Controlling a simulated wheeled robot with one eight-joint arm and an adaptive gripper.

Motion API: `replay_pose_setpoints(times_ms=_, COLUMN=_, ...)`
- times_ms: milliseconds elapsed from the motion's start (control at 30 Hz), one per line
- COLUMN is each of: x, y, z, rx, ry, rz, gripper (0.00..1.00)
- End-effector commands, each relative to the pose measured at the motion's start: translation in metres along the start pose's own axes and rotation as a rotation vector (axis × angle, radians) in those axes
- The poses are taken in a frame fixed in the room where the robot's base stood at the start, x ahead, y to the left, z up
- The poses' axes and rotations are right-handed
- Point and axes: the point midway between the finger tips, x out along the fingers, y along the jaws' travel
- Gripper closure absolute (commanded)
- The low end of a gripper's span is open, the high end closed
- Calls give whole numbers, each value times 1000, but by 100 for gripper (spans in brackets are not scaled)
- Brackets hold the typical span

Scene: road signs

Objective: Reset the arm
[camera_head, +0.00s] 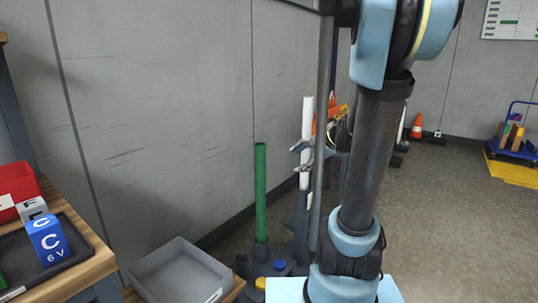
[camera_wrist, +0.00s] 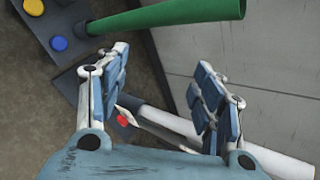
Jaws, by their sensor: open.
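My gripper (camera_wrist: 155,80) is open in the wrist view, with its two jointed fingers spread apart and nothing held between them. In the head view its fingers (camera_head: 304,156) show small beside a white pole (camera_head: 307,125), partly hidden by my arm. The white pole also passes below and behind the fingers in the wrist view (camera_wrist: 265,160). A green pole (camera_head: 260,190) stands upright to the left, and it crosses the top of the wrist view (camera_wrist: 185,14), apart from the fingers.
The poles stand on a dark base with blue (camera_head: 279,264) and yellow (camera_head: 261,284) buttons. A grey bin (camera_head: 180,272) is at lower left. A wooden table (camera_head: 88,272) holds a blue block (camera_head: 47,240) and a red bin (camera_head: 16,185). A wall runs behind; open floor lies right.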

Motion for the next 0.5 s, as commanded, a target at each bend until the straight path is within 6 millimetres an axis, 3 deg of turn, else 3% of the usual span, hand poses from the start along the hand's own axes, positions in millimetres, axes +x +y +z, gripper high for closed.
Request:
replay_pose_setpoints(times_ms=200, x=-14, y=63, z=26, rx=-283, ry=49, rz=168, gripper=39)
replay_pose_setpoints(times_ms=500, x=-42, y=148, z=40, rx=-668, ry=81, rz=410, gripper=39)
